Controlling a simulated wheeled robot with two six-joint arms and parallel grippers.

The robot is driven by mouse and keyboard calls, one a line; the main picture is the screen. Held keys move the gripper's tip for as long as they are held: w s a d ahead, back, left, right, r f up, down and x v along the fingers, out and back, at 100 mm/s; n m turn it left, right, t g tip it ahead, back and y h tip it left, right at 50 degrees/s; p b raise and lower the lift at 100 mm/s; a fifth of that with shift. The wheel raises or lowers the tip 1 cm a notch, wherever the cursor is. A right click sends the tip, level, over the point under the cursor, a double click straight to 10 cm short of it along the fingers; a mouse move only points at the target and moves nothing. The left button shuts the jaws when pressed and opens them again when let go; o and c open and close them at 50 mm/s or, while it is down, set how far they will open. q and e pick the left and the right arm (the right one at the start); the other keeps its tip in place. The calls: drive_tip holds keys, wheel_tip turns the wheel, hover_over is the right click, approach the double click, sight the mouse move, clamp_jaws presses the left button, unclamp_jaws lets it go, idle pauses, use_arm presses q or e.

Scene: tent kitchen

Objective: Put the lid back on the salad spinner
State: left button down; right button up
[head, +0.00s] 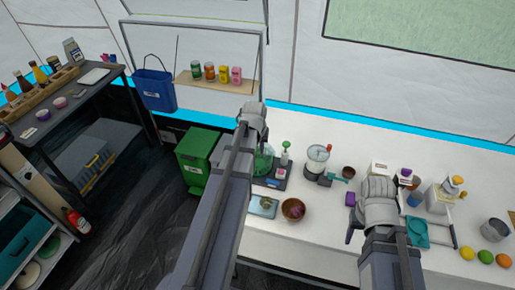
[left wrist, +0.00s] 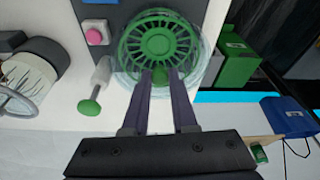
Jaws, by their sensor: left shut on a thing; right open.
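The salad spinner's clear bowl (left wrist: 203,70) stands on a dark board in the left wrist view. A green slotted disc, which I take for the lid (left wrist: 158,38), shows at its top. My left gripper (left wrist: 161,74) is shut on the disc's near edge. I cannot tell whether the disc touches the bowl rim all round. In the head view, green of the spinner (head: 263,166) shows beside my left arm, which hides the rest and the left fingertips. My right gripper (head: 381,192) is open over the right part of the counter, apart from the spinner.
A green-knobbed pump (left wrist: 93,98) and a pink-topped block (left wrist: 95,36) stand close to the spinner.

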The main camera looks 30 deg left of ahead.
use_arm(q)
drive_tip(key=shift+c, duration=0.7)
unclamp_jaws()
drive_tip(key=shift+r, duration=0.1)
drive_tip(key=shift+r+p, duration=3.4)
drive_tip(key=shift+p, duration=0.1)
clamp_jaws()
drive_tip(key=shift+f, duration=0.25)
